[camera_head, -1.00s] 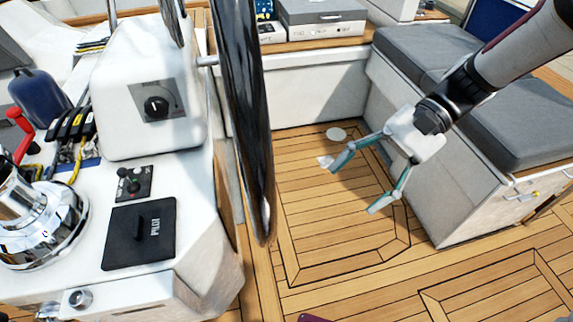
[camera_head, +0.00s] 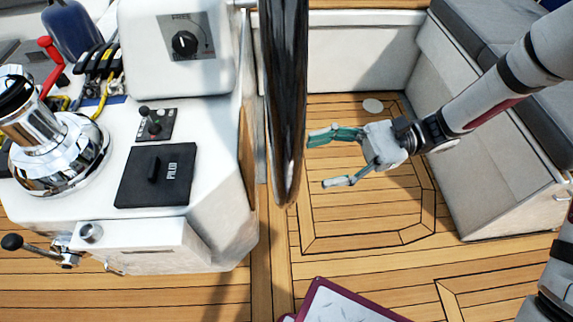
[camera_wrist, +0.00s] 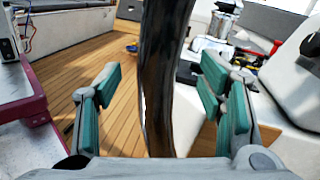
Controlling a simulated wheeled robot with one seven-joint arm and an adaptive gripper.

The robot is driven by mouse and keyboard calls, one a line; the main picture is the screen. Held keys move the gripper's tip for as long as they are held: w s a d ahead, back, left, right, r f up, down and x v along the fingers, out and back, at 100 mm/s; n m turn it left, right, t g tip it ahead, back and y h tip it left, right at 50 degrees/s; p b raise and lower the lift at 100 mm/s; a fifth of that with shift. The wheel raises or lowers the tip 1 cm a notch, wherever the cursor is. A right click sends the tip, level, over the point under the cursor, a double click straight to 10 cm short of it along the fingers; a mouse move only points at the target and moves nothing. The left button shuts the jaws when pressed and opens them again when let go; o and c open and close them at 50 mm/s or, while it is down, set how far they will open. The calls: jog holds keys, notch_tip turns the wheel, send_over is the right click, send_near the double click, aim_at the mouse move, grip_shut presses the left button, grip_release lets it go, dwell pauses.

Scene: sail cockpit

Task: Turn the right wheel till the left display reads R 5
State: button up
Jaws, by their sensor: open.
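The wheel (camera_head: 287,100) is a dark, glossy rim seen nearly edge-on in the head view, running down from the top edge. In the wrist view the wheel (camera_wrist: 160,75) stands upright between my two green-padded fingers, ahead of the palm. My gripper (camera_head: 323,160) is open just right of the wheel's lower part, its fingers pointing left at the rim. In the wrist view my gripper (camera_wrist: 160,98) shows wide gaps on both sides of the rim. I cannot tell how far the fingertips reach past it. No display shows in either view.
Left of the wheel stands a white console with a knob panel (camera_head: 185,42), a joystick panel (camera_head: 153,124), a black PILOT cover (camera_head: 155,176) and a chrome winch (camera_head: 60,150). A grey-cushioned bench (camera_head: 480,50) is at right. Teak floor (camera_head: 365,215) lies clear below my gripper.

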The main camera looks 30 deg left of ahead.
aim_at(286, 169)
jog(key=x, duration=0.7)
jog(key=shift+s+a, duration=0.2)
jog(key=shift+a, duration=0.05)
